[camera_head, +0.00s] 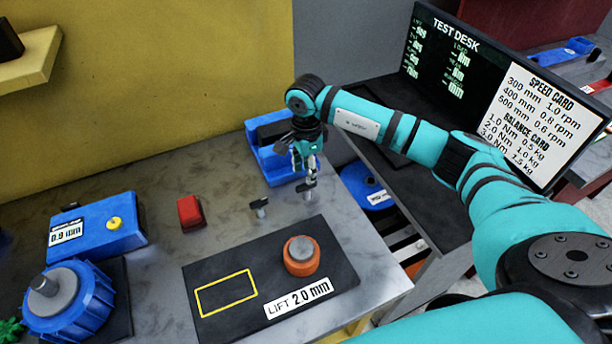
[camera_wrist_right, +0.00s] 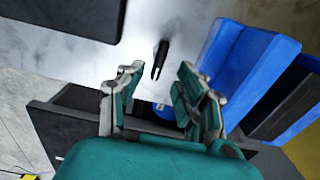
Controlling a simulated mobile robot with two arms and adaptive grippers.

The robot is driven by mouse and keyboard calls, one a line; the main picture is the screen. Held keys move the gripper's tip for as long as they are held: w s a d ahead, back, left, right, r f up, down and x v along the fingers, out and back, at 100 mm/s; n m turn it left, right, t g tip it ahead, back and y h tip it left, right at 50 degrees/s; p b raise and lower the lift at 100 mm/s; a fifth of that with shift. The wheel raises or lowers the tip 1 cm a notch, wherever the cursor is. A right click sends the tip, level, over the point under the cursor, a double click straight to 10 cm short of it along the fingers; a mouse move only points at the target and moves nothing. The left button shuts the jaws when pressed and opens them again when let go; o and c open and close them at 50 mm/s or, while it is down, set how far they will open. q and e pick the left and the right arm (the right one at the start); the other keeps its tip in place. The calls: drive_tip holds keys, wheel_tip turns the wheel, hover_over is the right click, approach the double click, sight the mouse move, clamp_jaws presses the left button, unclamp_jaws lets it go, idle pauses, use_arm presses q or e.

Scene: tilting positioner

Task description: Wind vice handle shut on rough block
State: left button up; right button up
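My right gripper (camera_head: 307,165) points down above the grey bench, at the front right of a blue bin. In the wrist view my right gripper (camera_wrist_right: 159,80) has its fingers apart. A small dark peg-like handle (camera_wrist_right: 160,58) shows by the gap between the fingertips; I cannot tell whether it touches them. In the head view a small T-shaped piece (camera_head: 307,191) stands just below the gripper, and a similar one (camera_head: 260,206) stands to its left. I cannot clearly make out a vice or a rough block. My left gripper is out of view.
A blue bin (camera_head: 264,163) stands behind the gripper. A black plate (camera_head: 215,275) carries an orange knob (camera_head: 300,256). A red block (camera_head: 190,212), a blue gauge box (camera_head: 92,232) and a blue ribbed wheel (camera_head: 84,307) sit to the left. A test desk sign stands at right.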

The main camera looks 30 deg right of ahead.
sight(306, 191)
wheel_tip(306, 191, down, 4)
drive_tip(key=shift+s+r+p, duration=0.1)
drive_tip(key=shift+r+p, duration=0.1)
drive_tip(key=shift+p, duration=0.2)
drive_tip(key=shift+f, duration=0.4)
drive_tip(key=shift+c, duration=0.2)
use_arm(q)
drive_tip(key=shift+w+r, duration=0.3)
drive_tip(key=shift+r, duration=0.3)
use_arm(e)
clamp_jaws()
